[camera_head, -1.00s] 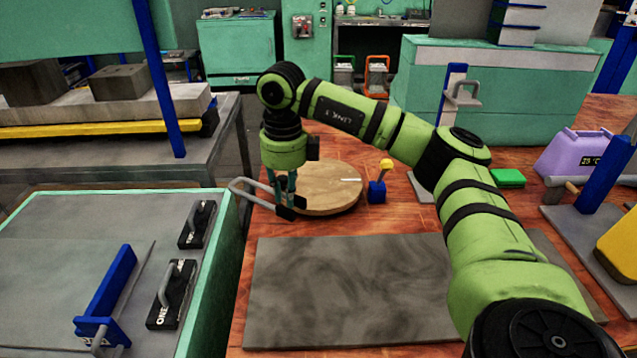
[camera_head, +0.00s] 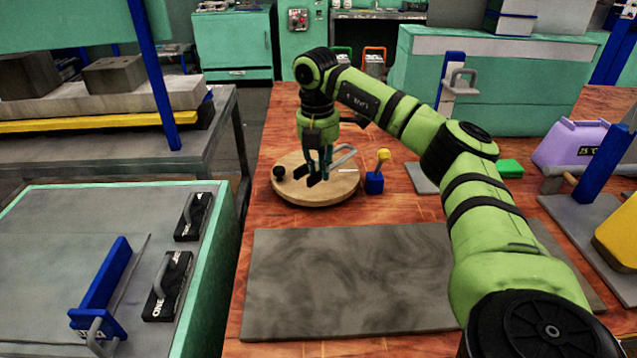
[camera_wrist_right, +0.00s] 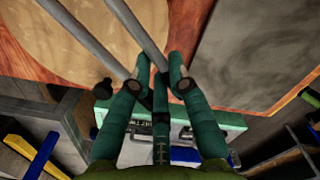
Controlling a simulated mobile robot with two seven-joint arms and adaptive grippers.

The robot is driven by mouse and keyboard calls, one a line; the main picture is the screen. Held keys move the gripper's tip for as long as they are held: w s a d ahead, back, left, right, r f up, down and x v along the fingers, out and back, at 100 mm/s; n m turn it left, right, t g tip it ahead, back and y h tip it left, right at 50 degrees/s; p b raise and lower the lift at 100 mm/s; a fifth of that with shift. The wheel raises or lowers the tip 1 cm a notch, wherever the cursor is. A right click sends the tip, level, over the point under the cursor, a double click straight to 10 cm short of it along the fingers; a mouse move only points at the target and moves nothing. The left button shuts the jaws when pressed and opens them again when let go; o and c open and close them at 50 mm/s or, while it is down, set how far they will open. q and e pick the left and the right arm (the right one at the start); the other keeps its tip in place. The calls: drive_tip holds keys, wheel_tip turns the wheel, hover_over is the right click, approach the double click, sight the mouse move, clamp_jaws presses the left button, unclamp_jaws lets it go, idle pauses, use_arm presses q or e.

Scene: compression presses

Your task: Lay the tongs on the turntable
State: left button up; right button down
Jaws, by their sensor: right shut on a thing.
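The turntable (camera_head: 322,198) is a round light-wood disc on the wooden bench in the head view, and it fills the upper left of the right wrist view (camera_wrist_right: 55,50). My right gripper (camera_head: 306,177) is over the disc, pointing down, shut on the grey metal tongs (camera_head: 344,153). The loop of the tongs sticks out to the right of the fingers, over the far right part of the disc. In the wrist view, two grey rods of the tongs (camera_wrist_right: 138,27) run up from between the fingertips (camera_wrist_right: 158,86). Whether the tongs touch the disc is unclear. My left gripper is not in view.
A black knob (camera_head: 278,172) stands at the disc's left edge. A blue block with a yellow-topped lever (camera_head: 375,183) stands close right of the disc. A dark grey mat (camera_head: 345,285) lies in front. A purple device (camera_head: 575,148) stands at the right.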

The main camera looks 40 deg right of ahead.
sight(320, 198)
drive_tip(key=shift+f, duration=2.9)
drive_tip(key=shift+f, duration=0.1)
drive_tip(key=c, duration=1.2)
unclamp_jaws()
drive_tip(key=shift+o, duration=0.2)
drive_tip(key=r, duration=1.2)
drive_tip(key=shift+a+r, duration=0.15)
drive_tip(key=shift+a, duration=0.15)
